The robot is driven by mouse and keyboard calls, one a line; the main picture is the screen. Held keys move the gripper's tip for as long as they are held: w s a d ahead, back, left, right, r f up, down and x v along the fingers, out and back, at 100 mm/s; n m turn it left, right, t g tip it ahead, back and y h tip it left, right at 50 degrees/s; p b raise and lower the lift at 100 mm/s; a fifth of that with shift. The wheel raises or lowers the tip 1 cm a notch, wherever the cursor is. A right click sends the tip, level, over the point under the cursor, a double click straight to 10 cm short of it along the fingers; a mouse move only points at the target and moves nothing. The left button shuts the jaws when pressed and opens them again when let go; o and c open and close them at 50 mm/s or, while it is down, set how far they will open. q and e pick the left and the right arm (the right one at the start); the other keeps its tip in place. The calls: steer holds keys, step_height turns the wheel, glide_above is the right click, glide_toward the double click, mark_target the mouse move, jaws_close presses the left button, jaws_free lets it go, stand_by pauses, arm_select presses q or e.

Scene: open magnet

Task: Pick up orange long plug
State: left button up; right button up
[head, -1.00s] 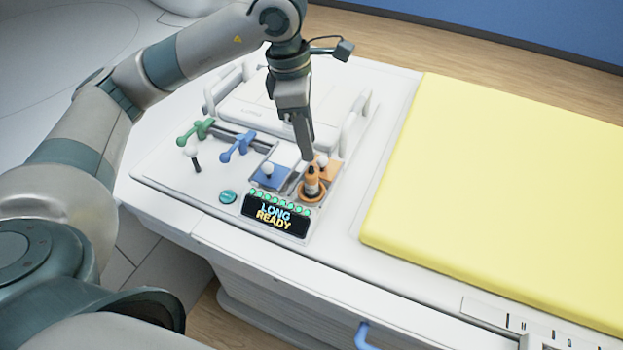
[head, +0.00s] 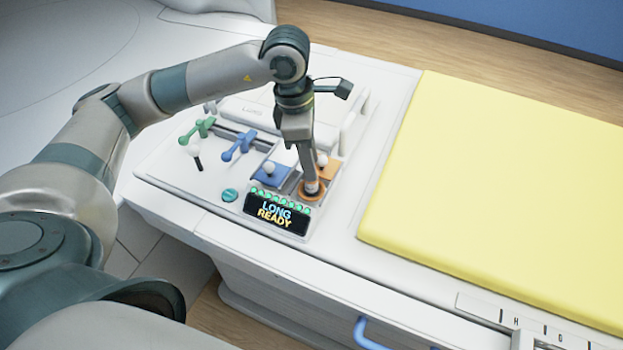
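The orange long plug (head: 312,195) stands in its orange ring at the front right of the white console, just behind the display. My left gripper (head: 311,184) points down right over it, and its fingers cover most of the plug's upper part. Only the orange base shows clearly around the fingertips. From this angle I cannot tell whether the fingers are open or shut on the plug. My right gripper is not in view.
A display (head: 276,213) reading "LONG READY" sits in front of the plug. A blue block with a white knob (head: 271,172), a blue handle (head: 238,146) and a green handle (head: 197,131) stand to the left. A yellow pad (head: 500,190) lies to the right.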

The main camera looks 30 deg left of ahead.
mark_target(311, 189)
arm_select(q)
step_height(311, 189, down, 3)
steer(key=shift+d+r+p, duration=0.1)
steer(key=shift+d+p, duration=0.05)
steer(key=shift+p, duration=0.4)
steer(key=shift+f, duration=0.3)
jaws_close()
steer(key=shift+r, duration=0.15)
